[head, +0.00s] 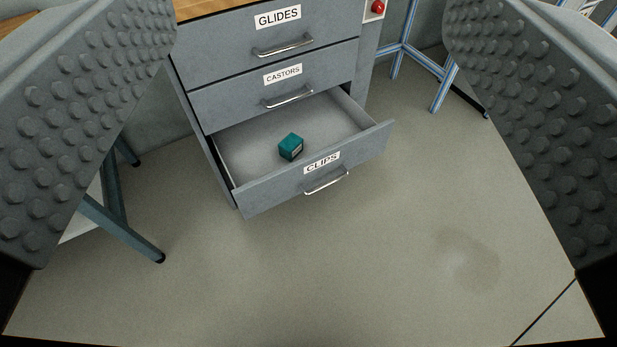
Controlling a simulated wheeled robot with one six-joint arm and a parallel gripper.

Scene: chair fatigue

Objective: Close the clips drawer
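The clips drawer (275,190) is the lowest of three grey drawers and stands pulled out, with a white CLIPS label and a metal bar handle (327,182) on its front. A small teal box (291,146) lies inside it, near the middle. My gripper (310,130) shows as two dark studded fingers, one at each side of the picture, spread wide apart. Nothing is between them close up. The drawer is seen beyond them, lower front facing me, and neither finger touches it.
The glides drawer (240,46) and castors drawer (235,100) above are shut. A wooden top (205,8) covers the cabinet. A red button (378,7) is at its right. Blue legs (425,62) stand right, dark legs (125,230) left. The floor (350,270) in front is clear.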

